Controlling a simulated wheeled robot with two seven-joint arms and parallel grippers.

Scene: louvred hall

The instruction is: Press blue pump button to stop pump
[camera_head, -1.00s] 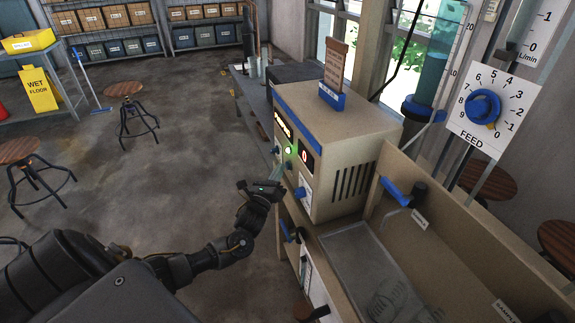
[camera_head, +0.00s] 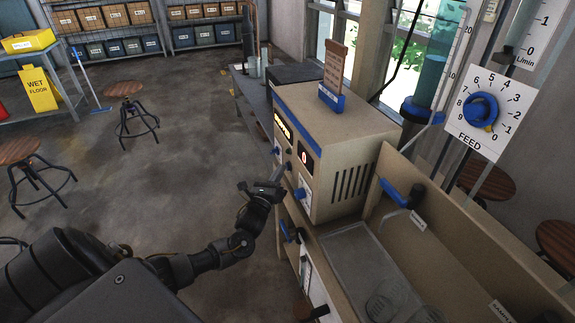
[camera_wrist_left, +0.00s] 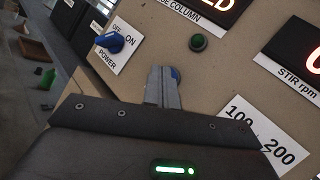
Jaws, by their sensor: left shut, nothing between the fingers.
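The blue pump button (camera_wrist_left: 176,75) shows only as a sliver behind my fingertips on the beige control box's front panel. In the head view my gripper hides it. My left gripper (camera_wrist_left: 163,76) is shut and empty, its fingertips at the button; I cannot tell whether they press on it. In the head view the left gripper (camera_head: 282,174) reaches the front of the control box (camera_head: 335,125). A round green lamp (camera_wrist_left: 198,42) above the button looks dark. My right gripper is not in view.
A blue power knob (camera_wrist_left: 110,41) sits left of the fingers. A blue stir knob (camera_head: 301,194) and a red display (camera_head: 305,158) are on the same panel. A blue-handled tap (camera_head: 402,194) stands over the sink at right. Open floor lies to the left.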

